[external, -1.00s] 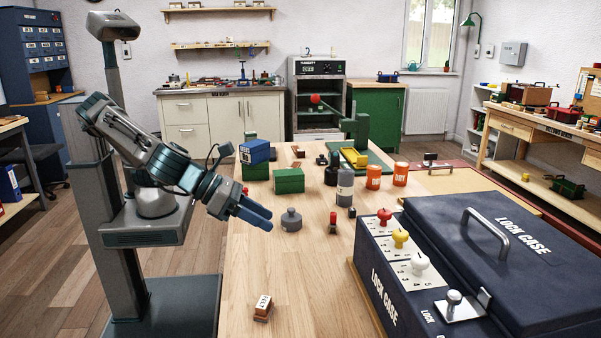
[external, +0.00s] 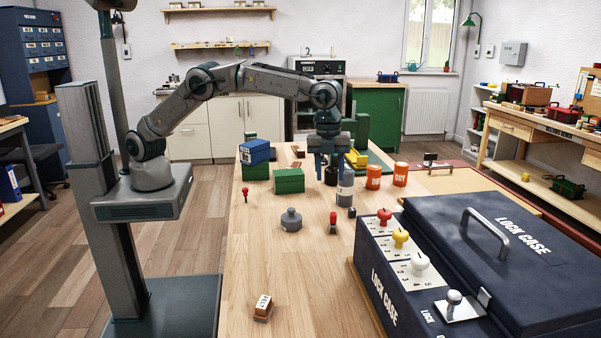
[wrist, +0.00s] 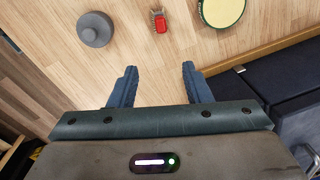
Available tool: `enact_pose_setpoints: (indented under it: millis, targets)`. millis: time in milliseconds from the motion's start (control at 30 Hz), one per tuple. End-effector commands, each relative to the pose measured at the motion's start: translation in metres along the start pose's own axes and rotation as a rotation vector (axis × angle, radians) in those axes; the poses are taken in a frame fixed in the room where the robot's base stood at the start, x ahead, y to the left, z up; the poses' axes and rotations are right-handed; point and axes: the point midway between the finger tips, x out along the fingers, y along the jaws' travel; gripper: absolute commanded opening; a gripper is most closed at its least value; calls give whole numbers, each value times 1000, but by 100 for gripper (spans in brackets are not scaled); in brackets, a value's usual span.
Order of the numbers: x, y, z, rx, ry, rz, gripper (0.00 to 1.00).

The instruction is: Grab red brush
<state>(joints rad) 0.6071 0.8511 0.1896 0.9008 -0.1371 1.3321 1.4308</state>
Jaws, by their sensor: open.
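In the external view my gripper (external: 331,172) points down over the table, close to a grey bottle (external: 345,188).
The grey weight (wrist: 95,29) stands left of the brush, and a cream disc with a green rim (wrist: 222,8) is to its right. The dark lock case (external: 480,240) fills the table's right side. Green boxes (external: 289,181) and orange cans (external: 373,178) stand farther back.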

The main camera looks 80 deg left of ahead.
Motion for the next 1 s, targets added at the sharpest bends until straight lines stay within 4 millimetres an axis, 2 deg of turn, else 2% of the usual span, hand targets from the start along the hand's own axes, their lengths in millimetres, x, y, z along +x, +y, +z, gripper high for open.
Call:
enact_pose_setpoints:
  millis: [33,200,300,400,567,800,1000]
  targets:
    - [-10,-3,14,-41,33,17,44]
    - [-26,-6,42,-133,120,62,44]
    - [2,-2,37,-127,116,68,44]
    - [21,-2,37,-126,115,67,44]
    - [41,-1,37,-127,114,65,44]
    - [87,2,31,-127,113,66,44]
    - [110,2,28,-126,114,62,44]
